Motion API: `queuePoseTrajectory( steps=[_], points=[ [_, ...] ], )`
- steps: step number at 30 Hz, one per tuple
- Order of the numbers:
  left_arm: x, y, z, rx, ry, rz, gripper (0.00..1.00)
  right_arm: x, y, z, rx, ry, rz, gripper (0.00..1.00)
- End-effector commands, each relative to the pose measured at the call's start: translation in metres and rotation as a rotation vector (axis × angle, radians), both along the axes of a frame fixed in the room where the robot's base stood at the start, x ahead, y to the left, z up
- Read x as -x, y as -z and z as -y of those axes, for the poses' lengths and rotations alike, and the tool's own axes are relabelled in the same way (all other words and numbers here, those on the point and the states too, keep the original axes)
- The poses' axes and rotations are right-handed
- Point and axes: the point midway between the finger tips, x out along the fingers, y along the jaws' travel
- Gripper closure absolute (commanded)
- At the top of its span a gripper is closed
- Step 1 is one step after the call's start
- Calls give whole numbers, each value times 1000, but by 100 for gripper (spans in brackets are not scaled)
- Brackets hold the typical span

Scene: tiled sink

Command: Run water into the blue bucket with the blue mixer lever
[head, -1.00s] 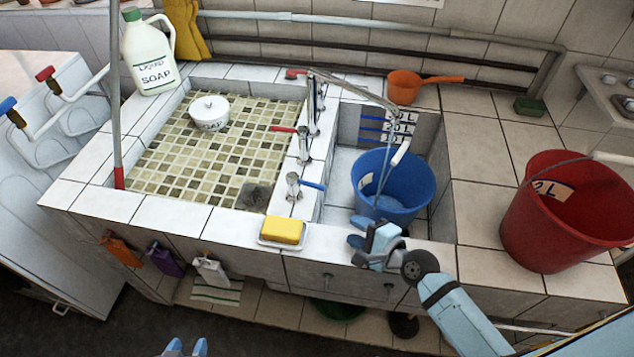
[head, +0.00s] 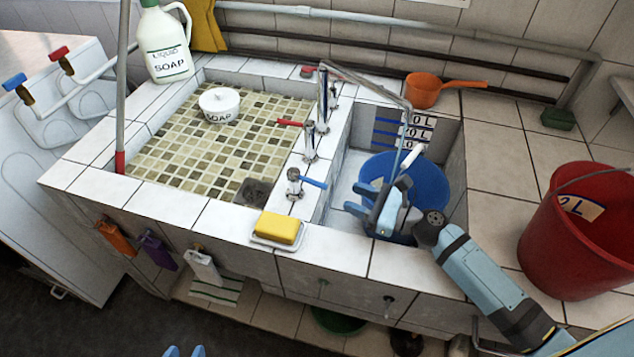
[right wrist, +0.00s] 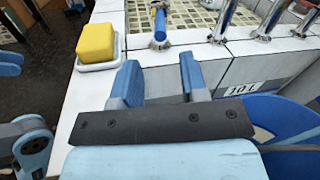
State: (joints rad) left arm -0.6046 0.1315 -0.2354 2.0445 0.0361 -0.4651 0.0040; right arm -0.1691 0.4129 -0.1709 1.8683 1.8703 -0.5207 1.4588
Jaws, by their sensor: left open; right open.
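The blue mixer lever (head: 313,183) sticks out to the right from a chrome tap on the divider between the basins. It also shows in the right wrist view (right wrist: 160,25), beyond my fingertips. The blue bucket (head: 430,178) stands in the right basin under the white-tipped spout (head: 412,155). My right gripper (head: 360,198) is open and empty, in front of the bucket and right of the lever, apart from the lever. It hides part of the bucket. My open left gripper (head: 184,351) shows only its tips at the bottom edge. I cannot tell whether water runs.
A yellow sponge (head: 277,228) lies on a white dish at the front rim. Red-lever taps (head: 290,123) stand behind the blue one. A red bucket (head: 575,235) stands right, an orange dipper (head: 425,90) behind. A soap pot (head: 219,104) sits in the tiled left basin.

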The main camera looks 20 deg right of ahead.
Motion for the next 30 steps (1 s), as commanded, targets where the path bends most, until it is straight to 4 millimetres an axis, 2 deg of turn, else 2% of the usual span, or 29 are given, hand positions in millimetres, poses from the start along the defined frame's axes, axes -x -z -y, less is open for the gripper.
queuePoseTrajectory(
  steps=[6, 12, 18, 27, 30],
  points=[
    [-1, -6, -1, -4, -1, 8, 53, -35, -2, -35, 1, -1, 2, 60],
    [0, -7, -1, -4, -3, 7, 53, -58, -1, -58, 2, 0, 2, 60],
    [2, -5, 0, -3, -4, 3, 53, -68, 0, -69, 2, 0, 1, 60],
    [2, -4, 1, -3, -3, 2, 53, -69, 0, -70, 3, 0, 1, 60],
    [2, -5, 1, -3, -3, 2, 53, -69, 0, -70, 2, 0, 1, 83]
  ],
)
